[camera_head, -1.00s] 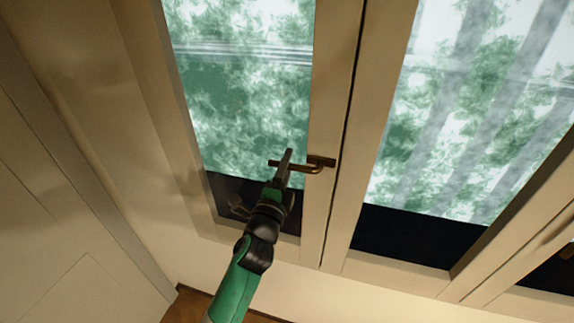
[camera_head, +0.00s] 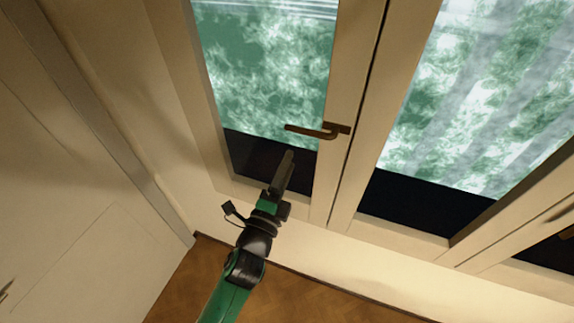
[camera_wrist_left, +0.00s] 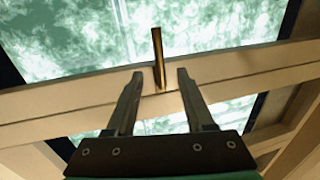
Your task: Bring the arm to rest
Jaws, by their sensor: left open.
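My left gripper (camera_head: 286,160) is in the lower middle of the head view, below the brown window handle (camera_head: 312,131) and apart from it. In the left wrist view my left gripper (camera_wrist_left: 160,76) is open, with two dark fingers spread and nothing between them. My right gripper is not in view.
The pale window frame (camera_head: 345,90) holds two tall panes with green foliage outside. A plain panelled surface (camera_head: 75,190) stands on the left. Wooden floor (camera_head: 265,295) shows below the window. A second handle (camera_head: 564,210) is partly visible at the right edge.

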